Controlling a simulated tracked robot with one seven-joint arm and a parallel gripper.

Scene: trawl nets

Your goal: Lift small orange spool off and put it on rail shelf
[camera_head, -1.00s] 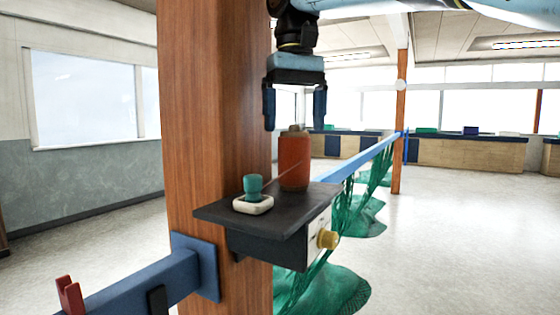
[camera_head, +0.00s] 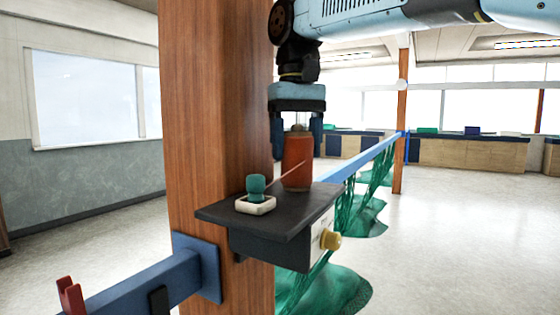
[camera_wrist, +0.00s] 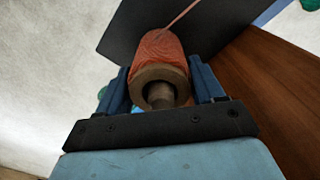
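An orange spool (camera_head: 298,168) stands upright on a dark shelf (camera_head: 290,226) fixed to a wooden post. In the wrist view the spool (camera_wrist: 160,55) shows its pale top flange and a hollow core end facing me. A thin strand runs from it across the shelf. My gripper (camera_head: 297,152) points down over the spool with one finger on each side of its upper part. The wrist view shows the open fingers of my gripper (camera_wrist: 162,88) with small gaps to the spool. Whether either finger touches it is hard to tell.
A teal knob-like piece (camera_head: 256,186) in a white square dish (camera_head: 255,205) sits left of the spool. A yellow knob (camera_head: 330,240) sticks out of the shelf's front. The wooden post (camera_head: 215,110) stands close behind. A blue rail (camera_head: 362,160) with green net (camera_head: 325,290) runs back.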

